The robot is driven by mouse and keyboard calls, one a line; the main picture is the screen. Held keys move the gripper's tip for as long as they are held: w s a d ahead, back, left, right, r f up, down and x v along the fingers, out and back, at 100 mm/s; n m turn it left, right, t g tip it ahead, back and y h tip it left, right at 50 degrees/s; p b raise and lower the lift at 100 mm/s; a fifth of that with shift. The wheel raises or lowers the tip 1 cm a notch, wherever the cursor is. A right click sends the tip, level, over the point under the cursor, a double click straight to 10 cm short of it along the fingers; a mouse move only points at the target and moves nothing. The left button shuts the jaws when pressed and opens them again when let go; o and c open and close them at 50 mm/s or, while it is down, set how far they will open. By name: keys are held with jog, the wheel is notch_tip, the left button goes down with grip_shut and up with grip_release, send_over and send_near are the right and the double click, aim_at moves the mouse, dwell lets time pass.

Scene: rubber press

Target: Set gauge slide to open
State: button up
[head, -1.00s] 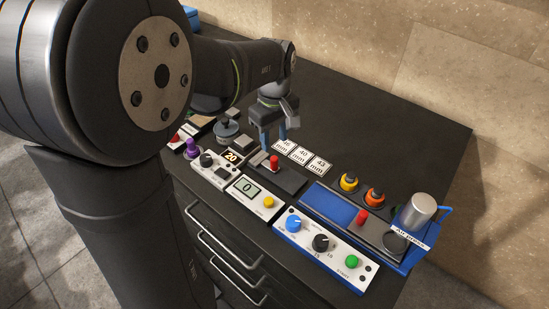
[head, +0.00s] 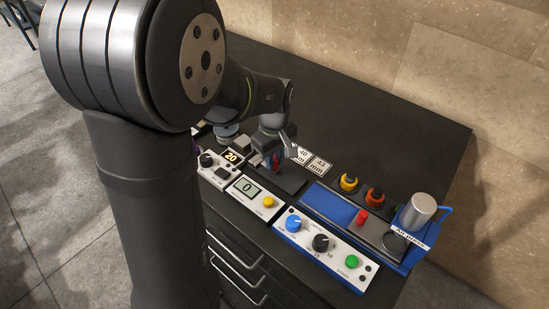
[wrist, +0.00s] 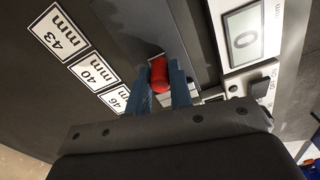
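The gauge slide's red knob (wrist: 159,75) stands on a dark base plate (head: 287,182) behind the display unit. In the wrist view the knob sits between the two blue fingers of my gripper (wrist: 162,84), with no clear gap on either side. The gripper appears shut on it. In the head view my gripper (head: 273,162) is low over the plate's left part, and its fingers and wrist mostly hide the knob. The display (head: 247,188) reads 0; it also shows in the wrist view (wrist: 244,36).
White mm cards (head: 318,166) lie behind the slide. A panel with blue, black and green controls (head: 321,244) is at the front right. Beyond it are a blue tray (head: 333,207), yellow and orange knobs, and a metal cylinder (head: 418,210). The back right tabletop is clear.

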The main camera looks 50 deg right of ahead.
grip_shut()
jog(key=s, duration=0.8)
jog(key=o, duration=0.5)
grip_release()
jog(key=shift+s, duration=0.1)
jog(key=shift+o, duration=1.1)
jog(key=shift+r, duration=0.1)
notch_tip(320, 180, up, 17)
jog(key=shift+r, duration=0.15)
